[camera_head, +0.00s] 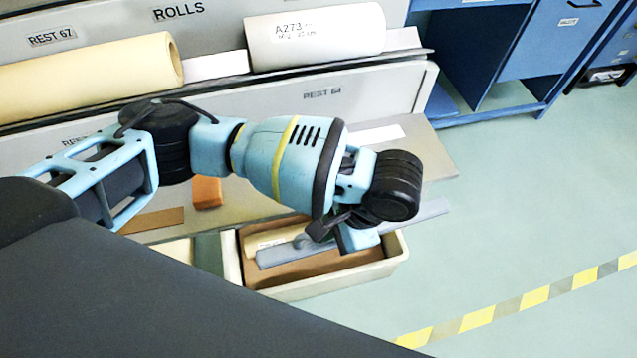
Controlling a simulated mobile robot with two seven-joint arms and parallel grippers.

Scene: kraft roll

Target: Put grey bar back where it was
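The grey bar (287,254) is long and slim with a small rounded knob. It slants up to the right over a cream bin (335,286), and its right end sticks out past the bin's right wall. My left gripper (343,234) is at the middle of the bar and appears shut on it. The wrist and fingers hide that middle part, so the fingertips do not show clearly. Whether the bar's left end touches the bin's contents cannot be told. My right gripper is not in view.
A pale roll (266,239) and brown material lie in the bin. An orange block (207,192) sits on the lower shelf. Above are a white roll (315,36) and a yellowish roll (90,76) on grey rests. A blue cabinet (545,50) stands back right. The floor at right is clear.

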